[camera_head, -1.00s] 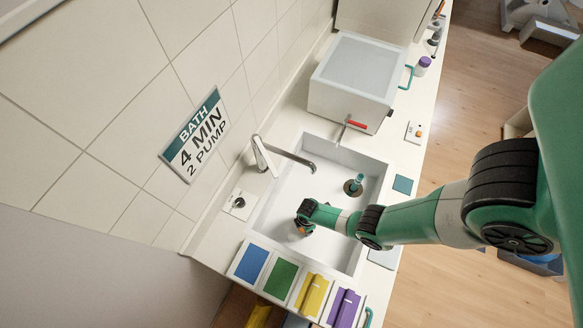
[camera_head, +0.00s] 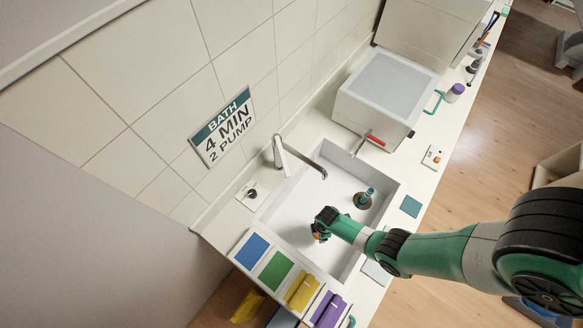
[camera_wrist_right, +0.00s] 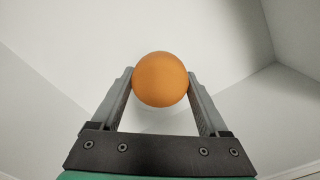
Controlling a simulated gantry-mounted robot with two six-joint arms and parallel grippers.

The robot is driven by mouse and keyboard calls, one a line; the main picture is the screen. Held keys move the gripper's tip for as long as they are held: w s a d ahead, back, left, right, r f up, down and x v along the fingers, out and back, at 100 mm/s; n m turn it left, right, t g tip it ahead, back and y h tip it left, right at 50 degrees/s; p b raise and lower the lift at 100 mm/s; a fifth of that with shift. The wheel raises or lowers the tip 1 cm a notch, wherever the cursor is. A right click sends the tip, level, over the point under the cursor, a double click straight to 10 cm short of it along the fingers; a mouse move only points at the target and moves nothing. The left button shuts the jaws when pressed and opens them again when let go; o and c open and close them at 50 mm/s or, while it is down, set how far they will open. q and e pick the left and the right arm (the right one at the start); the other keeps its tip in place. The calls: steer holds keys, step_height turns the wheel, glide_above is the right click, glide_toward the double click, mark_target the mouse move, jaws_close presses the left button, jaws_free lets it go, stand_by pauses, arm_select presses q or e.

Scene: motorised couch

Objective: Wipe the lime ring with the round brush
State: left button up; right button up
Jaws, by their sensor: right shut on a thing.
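My right gripper (camera_head: 320,232) is low inside the white sink (camera_head: 287,216), toward its near-left part. In the right wrist view, the gripper (camera_wrist_right: 160,90) is shut on an orange ball-shaped thing (camera_wrist_right: 160,79), which I take to be the round brush's grip. Its bristles are hidden. A bit of orange (camera_head: 319,237) also shows under the gripper in the head view. I cannot make out the lime ring on the sink's pale surface. My left gripper is not in view.
A tap (camera_head: 305,163) reaches over the sink. A teal-topped piece (camera_head: 367,194) stands at the drain. A white box (camera_head: 386,98) with a red-handled lever (camera_head: 375,138) is behind. Blue, green, yellow and purple panels (camera_head: 274,271) line the near edge.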

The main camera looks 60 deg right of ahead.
steer(key=shift+r+p, duration=1.35)
steer(key=shift+r, duration=0.4)
